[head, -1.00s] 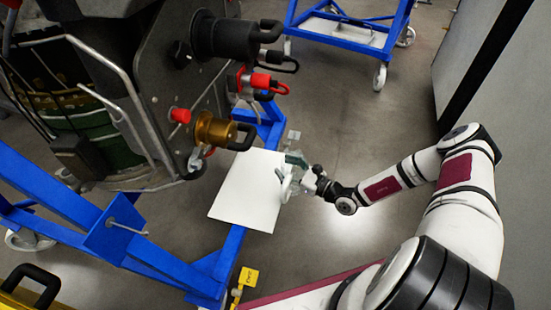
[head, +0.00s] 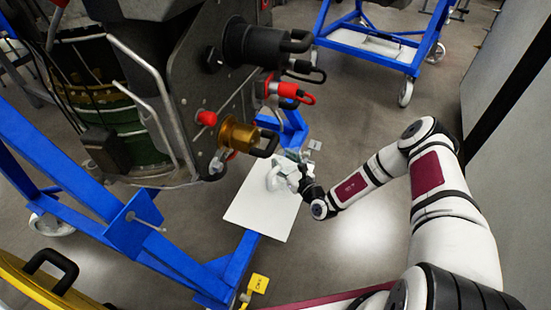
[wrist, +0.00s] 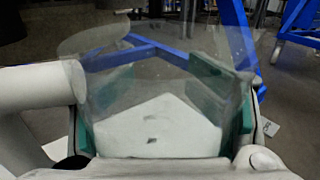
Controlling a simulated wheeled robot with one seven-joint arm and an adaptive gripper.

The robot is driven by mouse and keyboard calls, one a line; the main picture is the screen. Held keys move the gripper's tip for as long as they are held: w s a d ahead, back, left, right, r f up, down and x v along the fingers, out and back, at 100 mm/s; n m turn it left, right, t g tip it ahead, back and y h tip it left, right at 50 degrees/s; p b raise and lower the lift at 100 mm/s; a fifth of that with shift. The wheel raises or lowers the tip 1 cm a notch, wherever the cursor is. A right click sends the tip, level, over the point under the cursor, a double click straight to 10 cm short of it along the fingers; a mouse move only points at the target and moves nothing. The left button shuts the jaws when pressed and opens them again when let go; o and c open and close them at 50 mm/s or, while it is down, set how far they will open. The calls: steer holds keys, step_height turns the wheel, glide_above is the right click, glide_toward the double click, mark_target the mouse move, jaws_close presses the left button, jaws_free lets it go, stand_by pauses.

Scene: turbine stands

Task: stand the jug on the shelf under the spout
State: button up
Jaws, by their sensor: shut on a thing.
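The jug is see-through and pale; in the head view (head: 277,180) it hangs at my gripper over the far part of the white shelf (head: 250,212). My gripper (head: 291,169) reaches in from the right and is shut on the jug. In the wrist view, the jug's clear wall (wrist: 150,80) fills the space between the green finger pads of my gripper (wrist: 170,105). A brass fitting (head: 237,135) with a black handle projects above and left of the shelf; I cannot tell if it is the spout. Whether the jug's base touches the shelf is unclear.
A dark turbine housing (head: 185,80) with hoses and red fittings (head: 278,88) stands close left of the jug. Blue stand beams (head: 245,255) run below the shelf. Another blue stand (head: 370,45) is at the back. Grey floor (head: 360,235) is open at right.

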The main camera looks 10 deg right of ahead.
steer(key=shift+w+a+f+b, duration=0.1)
steer(key=shift+w+f+b, duration=0.75)
steer(key=shift+w, duration=0.75)
steer(key=shift+w+a+f+b, duration=0.1)
steer(key=shift+w+f+b, duration=0.65)
steer(key=shift+w, duration=0.85)
steer(key=shift+w+a+f+b, duration=0.1)
steer(key=shift+w+f+b, duration=0.5)
steer(key=shift+w+b, duration=0.75)
steer(key=shift+w+f, duration=0.1)
steer(key=shift+w, duration=0.15)
steer(key=o, duration=1.5)
steer(key=shift+o, duration=0.2)
steer(key=shift+p, duration=0.3)
steer(key=shift+s+d, duration=0.15)
steer(key=shift+s, duration=0.05)
steer(key=p+v, duration=0.4)
steer(key=v, duration=0.7)
steer(key=shift+s, duration=0.2)
steer(key=shift+s+d, duration=0.1)
